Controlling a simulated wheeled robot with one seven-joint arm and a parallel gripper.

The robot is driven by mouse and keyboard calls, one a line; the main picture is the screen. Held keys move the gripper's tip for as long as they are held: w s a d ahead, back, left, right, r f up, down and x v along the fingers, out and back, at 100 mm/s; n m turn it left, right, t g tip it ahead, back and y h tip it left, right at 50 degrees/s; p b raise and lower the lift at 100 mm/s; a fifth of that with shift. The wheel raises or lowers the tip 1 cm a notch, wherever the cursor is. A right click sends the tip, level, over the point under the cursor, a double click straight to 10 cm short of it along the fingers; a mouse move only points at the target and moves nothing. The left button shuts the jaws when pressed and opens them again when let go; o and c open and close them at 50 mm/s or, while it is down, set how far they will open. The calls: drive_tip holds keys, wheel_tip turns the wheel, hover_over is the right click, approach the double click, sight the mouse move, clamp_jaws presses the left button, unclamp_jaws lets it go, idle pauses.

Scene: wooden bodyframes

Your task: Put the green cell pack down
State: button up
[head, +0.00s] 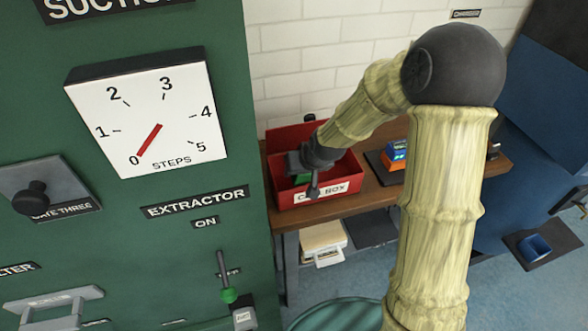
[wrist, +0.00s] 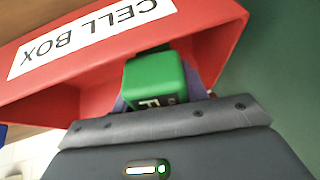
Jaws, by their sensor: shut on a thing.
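The green cell pack (wrist: 155,88) is between the jaws of my gripper (wrist: 158,95) in the wrist view, with white lettering on its near face. My gripper is shut on it. In the head view my gripper (head: 308,175) is over the red box labelled "CELL BOX" (head: 281,200), and a bit of the green pack (head: 301,179) shows beside it. In the wrist view the pack is at the mouth of the red box (wrist: 218,38). I cannot tell whether it touches the box floor.
The red box stands on a wooden shelf (head: 378,199) beside the green machine panel (head: 235,120). To its right, a blue and orange pack (head: 394,157) sits on a dark tray. A white brick wall (head: 310,65) is behind.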

drive_tip(key=shift+a+r+h, duration=0.25)
drive_tip(key=shift+h, duration=0.05)
drive_tip(key=shift+w+a+r+g+h+p, duration=0.1)
drive_tip(key=shift+w+a+g+h+p, duration=0.4)
drive_tip(key=shift+g+h+p, duration=0.45)
drive_tip(key=shift+d+f+p, duration=0.1)
drive_tip(key=shift+f+p, duration=0.25)
drive_tip(key=shift+f, duration=0.6)
drive_tip(key=shift+f+b, duration=0.3)
drive_tip(key=shift+f, duration=0.05)
drive_tip(key=shift+f, duration=0.25)
drive_tip(key=o, duration=1.2)
drive_tip(key=shift+o, duration=0.2)
